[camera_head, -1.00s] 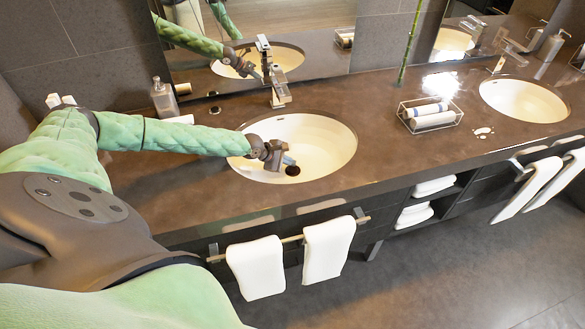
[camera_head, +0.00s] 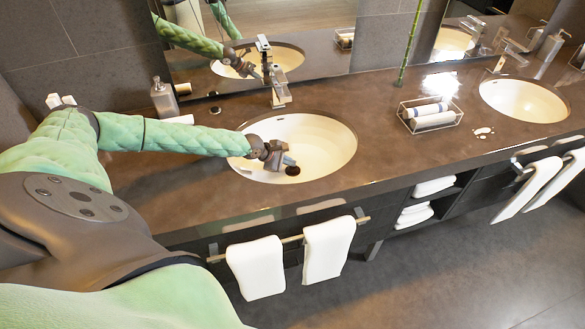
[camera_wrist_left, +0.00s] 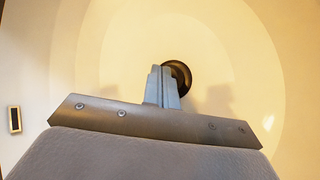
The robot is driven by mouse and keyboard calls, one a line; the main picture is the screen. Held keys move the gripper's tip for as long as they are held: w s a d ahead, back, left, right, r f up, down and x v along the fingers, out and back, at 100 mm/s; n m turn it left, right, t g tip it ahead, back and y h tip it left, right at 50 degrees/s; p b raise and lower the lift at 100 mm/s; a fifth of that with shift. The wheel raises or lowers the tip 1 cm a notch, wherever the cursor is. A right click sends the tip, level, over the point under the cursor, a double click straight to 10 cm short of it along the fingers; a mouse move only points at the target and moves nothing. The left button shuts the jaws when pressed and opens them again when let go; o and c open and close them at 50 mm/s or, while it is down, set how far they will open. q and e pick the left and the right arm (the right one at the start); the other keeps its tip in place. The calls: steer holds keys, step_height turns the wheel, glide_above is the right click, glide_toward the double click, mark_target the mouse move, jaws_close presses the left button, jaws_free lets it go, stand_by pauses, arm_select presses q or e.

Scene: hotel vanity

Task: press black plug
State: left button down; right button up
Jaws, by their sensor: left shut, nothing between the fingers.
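The black plug (camera_head: 293,170) sits in the bottom of the near left sink (camera_head: 325,150). In the left wrist view the plug (camera_wrist_left: 180,76) is a dark round disc, partly hidden behind my fingers. My left gripper (camera_head: 289,161) is shut and empty, inside the sink, with its fingertips close to the plug's upper left in the head view. In the left wrist view the shut fingers (camera_wrist_left: 162,86) overlap the plug's left side. I cannot tell whether they touch it. My right gripper is not in view.
A chrome faucet (camera_head: 279,90) stands behind the sink. A soap bottle (camera_head: 164,98) is at the back left. A wire tray (camera_head: 430,114) with rolled towels is right of the sink. White towels (camera_head: 256,268) hang on the front rail.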

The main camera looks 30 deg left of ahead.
arm_select(q)
steer(key=shift+f, duration=0.75)
stand_by(0.6)
steer(key=shift+r, duration=0.1)
steer(key=shift+r+p, duration=0.75)
